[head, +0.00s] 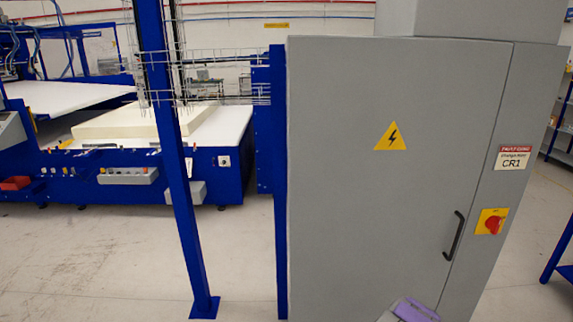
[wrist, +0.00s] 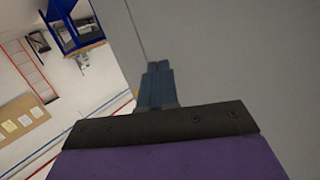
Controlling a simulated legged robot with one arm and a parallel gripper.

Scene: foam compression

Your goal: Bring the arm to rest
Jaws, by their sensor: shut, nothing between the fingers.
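My gripper (wrist: 155,85) shows in the wrist view, its two blue-grey fingers together and nothing between them. Behind the fingers is a plain grey surface, which looks like the cabinet. In the head view a small purple and grey part of my arm shows at the bottom edge, low in front of the grey cabinet (head: 350,200). The fingers are not clearly visible in the head view. I cannot tell the gap between the fingers and the cabinet.
The cabinet has a black handle (head: 454,236) and a red rotary switch (head: 491,222). A blue post (head: 180,190) stands left of it, before a blue machine with a pale foam block (head: 140,120). Open floor (head: 90,260) lies at lower left. A blue frame (head: 560,245) stands at right.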

